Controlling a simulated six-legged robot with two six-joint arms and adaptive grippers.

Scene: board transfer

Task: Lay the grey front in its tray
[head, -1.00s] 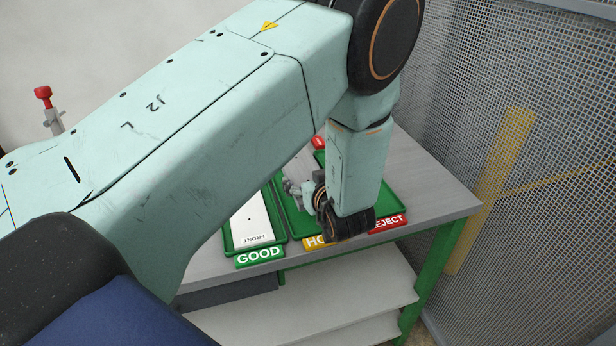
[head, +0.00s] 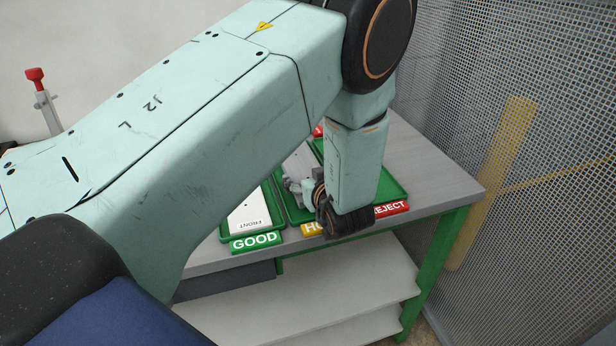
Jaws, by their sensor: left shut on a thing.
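The grey front (head: 301,163) is a flat grey panel at the middle green tray, the one with the yellow label (head: 311,229), partly hidden by my left arm. My left gripper (head: 291,186) is shut on the grey front at its near end. I cannot tell whether the panel touches the tray floor or is held just above it. The middle tray (head: 296,214) shows its green near-left part; the rest is behind the panel and my wrist. My right gripper is not in view.
A white front (head: 247,215) marked FRONT lies in the left tray, labelled GOOD (head: 255,242). The right tray (head: 394,190) is labelled REJECT and mostly hidden. The table's right side (head: 430,177) is clear. A mesh fence (head: 550,230) stands to the right.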

